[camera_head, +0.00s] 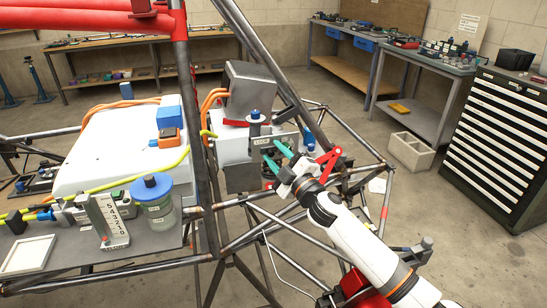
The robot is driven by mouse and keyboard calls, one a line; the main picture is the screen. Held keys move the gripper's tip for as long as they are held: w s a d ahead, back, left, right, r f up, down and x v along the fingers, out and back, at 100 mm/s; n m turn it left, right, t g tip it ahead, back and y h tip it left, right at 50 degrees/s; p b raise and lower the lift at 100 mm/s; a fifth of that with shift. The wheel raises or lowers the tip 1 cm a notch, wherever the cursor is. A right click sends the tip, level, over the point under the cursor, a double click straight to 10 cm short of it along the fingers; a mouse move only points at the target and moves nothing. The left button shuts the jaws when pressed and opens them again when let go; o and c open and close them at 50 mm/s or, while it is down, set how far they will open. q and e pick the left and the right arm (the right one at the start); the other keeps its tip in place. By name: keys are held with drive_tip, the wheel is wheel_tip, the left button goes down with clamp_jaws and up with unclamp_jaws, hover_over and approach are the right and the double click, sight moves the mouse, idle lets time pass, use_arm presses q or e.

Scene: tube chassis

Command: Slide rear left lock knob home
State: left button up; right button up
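A grey unit (235,160) with a label reading something like LOCK (261,143) sits inside the tube chassis. A dark upright knob with a blue top (255,122) stands at its upper front. I cannot tell whether this is the rear left lock knob. My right gripper (271,153) reaches in from the lower right. Its two teal fingers are spread apart close to the unit's right face, below and right of the blue-topped knob. My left gripper is out of view.
Chassis tubes (208,180) run in front of and around the unit. A red lever (326,163) is just right of my gripper. Orange cables (213,99) enter the unit at left. A blue-lidded jar (155,200) stands on the left shelf.

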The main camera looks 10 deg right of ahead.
drive_tip(key=shift+w+f, duration=0.15)
drive_tip(key=shift+f, duration=0.05)
drive_tip(key=b+v, duration=0.1)
drive_tip(key=v, duration=1.1)
drive_tip(key=shift+b, duration=0.3)
drive_tip(key=shift+d+f, duration=0.1)
